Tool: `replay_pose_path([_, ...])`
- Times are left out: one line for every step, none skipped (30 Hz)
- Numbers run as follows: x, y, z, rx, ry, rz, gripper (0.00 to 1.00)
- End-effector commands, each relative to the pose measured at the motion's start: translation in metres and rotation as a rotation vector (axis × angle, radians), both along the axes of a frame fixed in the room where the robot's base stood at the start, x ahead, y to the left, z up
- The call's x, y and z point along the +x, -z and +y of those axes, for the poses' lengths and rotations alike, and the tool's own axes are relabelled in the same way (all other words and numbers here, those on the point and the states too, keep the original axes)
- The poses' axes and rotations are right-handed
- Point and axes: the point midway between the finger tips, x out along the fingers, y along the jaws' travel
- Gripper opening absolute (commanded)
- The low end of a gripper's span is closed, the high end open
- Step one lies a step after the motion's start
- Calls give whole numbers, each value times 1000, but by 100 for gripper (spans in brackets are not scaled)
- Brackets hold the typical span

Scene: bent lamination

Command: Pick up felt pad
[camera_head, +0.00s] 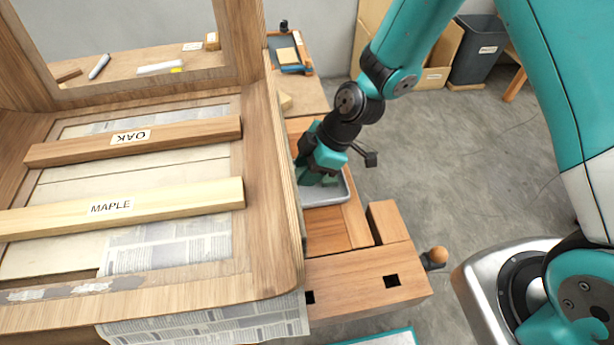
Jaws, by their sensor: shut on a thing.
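My gripper (316,176) points down into a shallow grey metal tray (328,198) on the wooden bench, just right of the large wooden frame. It is shut on a small dark green piece (330,182), which looks like the felt pad, low over the tray floor. The fingers and the frame's edge hide part of the pad and the tray's left side. I cannot tell whether the pad still touches the tray.
The tall wooden frame (272,200) stands close to the left of my gripper. It holds an oak strip (190,135) and a maple strip (190,199) over newspaper. A blue tray (288,55) sits behind.

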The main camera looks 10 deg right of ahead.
Motion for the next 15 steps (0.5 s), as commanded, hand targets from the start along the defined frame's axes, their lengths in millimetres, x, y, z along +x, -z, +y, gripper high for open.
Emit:
replay_pose_path([2,-12,1,3,-1,-7,15])
replay_pose_path([2,-19,1,3,0,-8,15])
replay_pose_path([1,-28,1,3,-1,-8,15])
replay_pose_path([2,-36,1,4,0,-9,15])
replay_pose_path([2,-44,1,4,0,-9,15])
replay_pose_path([1,-54,1,4,0,-9,15])
replay_pose_path([2,-61,1,4,0,-9,15])
replay_pose_path([2,-68,1,4,0,-9,15])
replay_pose_path([2,-78,1,4,-1,-9,15])
replay_pose_path([1,-85,1,4,1,-10,15])
replay_pose_path([2,-91,1,4,0,-9,15])
replay_pose_path([1,-100,1,4,0,-8,15])
replay_pose_path([1,-106,1,4,0,-9,15])
replay_pose_path([1,-112,1,4,-1,-7,15])
replay_pose_path([1,-120,1,4,-1,-7,15])
